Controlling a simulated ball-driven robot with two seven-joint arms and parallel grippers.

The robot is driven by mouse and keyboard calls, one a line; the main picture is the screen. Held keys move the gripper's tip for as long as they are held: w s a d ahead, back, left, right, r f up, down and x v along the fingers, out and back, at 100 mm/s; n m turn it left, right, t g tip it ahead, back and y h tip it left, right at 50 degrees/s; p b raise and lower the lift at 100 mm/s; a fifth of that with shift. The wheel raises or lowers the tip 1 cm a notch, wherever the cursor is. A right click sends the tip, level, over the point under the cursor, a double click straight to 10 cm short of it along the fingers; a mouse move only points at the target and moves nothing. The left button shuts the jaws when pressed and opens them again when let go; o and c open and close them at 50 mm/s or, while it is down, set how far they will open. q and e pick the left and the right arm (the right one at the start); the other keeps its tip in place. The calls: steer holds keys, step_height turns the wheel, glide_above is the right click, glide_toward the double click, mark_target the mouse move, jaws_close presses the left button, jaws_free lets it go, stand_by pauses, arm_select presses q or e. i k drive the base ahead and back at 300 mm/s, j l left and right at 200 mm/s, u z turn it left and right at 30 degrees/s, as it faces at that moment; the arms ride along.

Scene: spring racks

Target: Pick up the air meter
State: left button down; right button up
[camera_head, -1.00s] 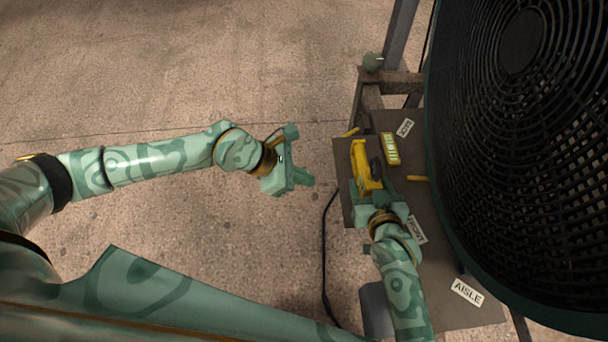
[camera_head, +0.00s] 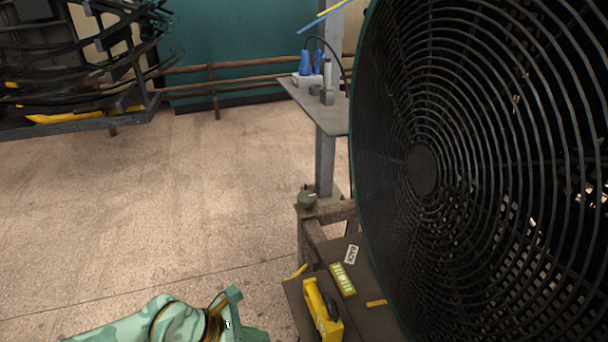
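I cannot tell for certain which item is the air meter. A yellow tool (camera_head: 313,304) with a black rounded part lies on the dark bench top (camera_head: 291,287) at the bottom of the view. A smaller yellow-green device (camera_head: 342,279) with a row of pale marks lies just behind it. My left gripper (camera_head: 252,311) is at the bottom edge, left of the bench and apart from both items. Its fingers look spread and empty, partly cut off by the frame. My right gripper is out of view.
A large black fan grille (camera_head: 480,150) fills the right side, close to the bench. A grey shelf (camera_head: 335,115) with blue items stands behind. Open floor (camera_head: 150,220) lies to the left.

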mark_target(321, 300)
steer(key=k+j, duration=0.1)
steer(key=j, duration=0.3)
steer(key=k+j, duration=0.1)
steer(key=j, duration=0.3)
steer(key=k+j, duration=0.15)
steer(key=j, duration=0.3)
steer(key=k+j, duration=0.1)
steer(key=j, duration=0.3)
steer(key=k+j, duration=0.1)
steer(key=j, duration=0.3)
